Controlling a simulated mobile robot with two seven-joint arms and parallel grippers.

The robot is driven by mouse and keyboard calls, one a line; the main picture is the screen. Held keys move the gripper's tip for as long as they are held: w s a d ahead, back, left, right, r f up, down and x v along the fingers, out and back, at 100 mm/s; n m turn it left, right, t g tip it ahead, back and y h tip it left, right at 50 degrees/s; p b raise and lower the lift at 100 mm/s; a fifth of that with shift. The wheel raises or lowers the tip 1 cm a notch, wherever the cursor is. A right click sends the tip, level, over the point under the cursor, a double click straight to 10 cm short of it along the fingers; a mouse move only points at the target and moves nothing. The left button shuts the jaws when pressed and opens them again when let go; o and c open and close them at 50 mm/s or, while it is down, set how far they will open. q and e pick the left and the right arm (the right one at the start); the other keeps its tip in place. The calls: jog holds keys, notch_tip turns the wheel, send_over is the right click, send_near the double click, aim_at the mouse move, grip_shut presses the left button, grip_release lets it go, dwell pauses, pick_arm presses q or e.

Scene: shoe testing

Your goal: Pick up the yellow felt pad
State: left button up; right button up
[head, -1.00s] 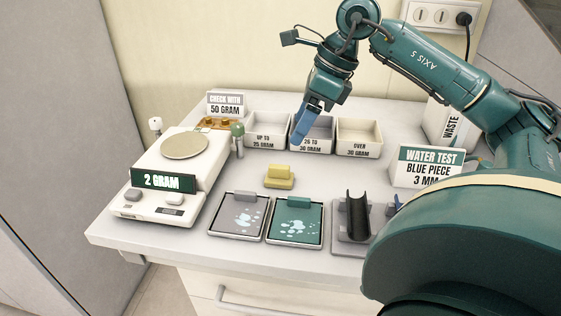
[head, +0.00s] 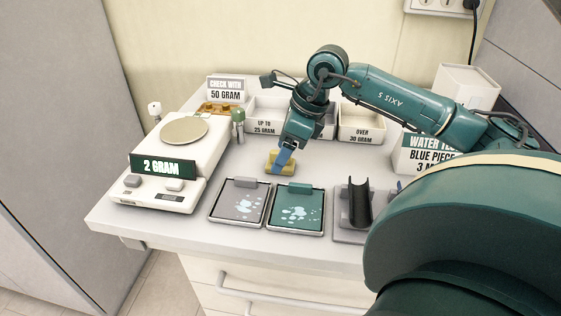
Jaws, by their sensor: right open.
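The yellow felt pad (head: 273,166) sits on the grey-white table, behind the two flat trays and right of the scale. My right gripper (head: 284,160) is right at the pad, with its blue fingers pointing down and covering part of the pad's top. The gripper is open; whether its fingers touch the pad I cannot tell. My left gripper is not in view.
A scale (head: 150,184) marked 2 GRAM stands at the left. Bins, including one marked OVER 30 GRAM (head: 361,136), stand behind. A grey tray (head: 239,222), a green tray (head: 298,228) and a black curved holder (head: 360,205) lie in front.

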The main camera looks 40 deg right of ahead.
jog(key=shift+x, duration=0.8)
jog(key=shift+c, duration=0.3)
jog(key=c, duration=1)
jog(key=shift+r, duration=0.15)
notch_tip(320, 180, up, 10)
jog(key=shift+f+p, duration=0.1)
jog(key=shift+p, duration=0.65)
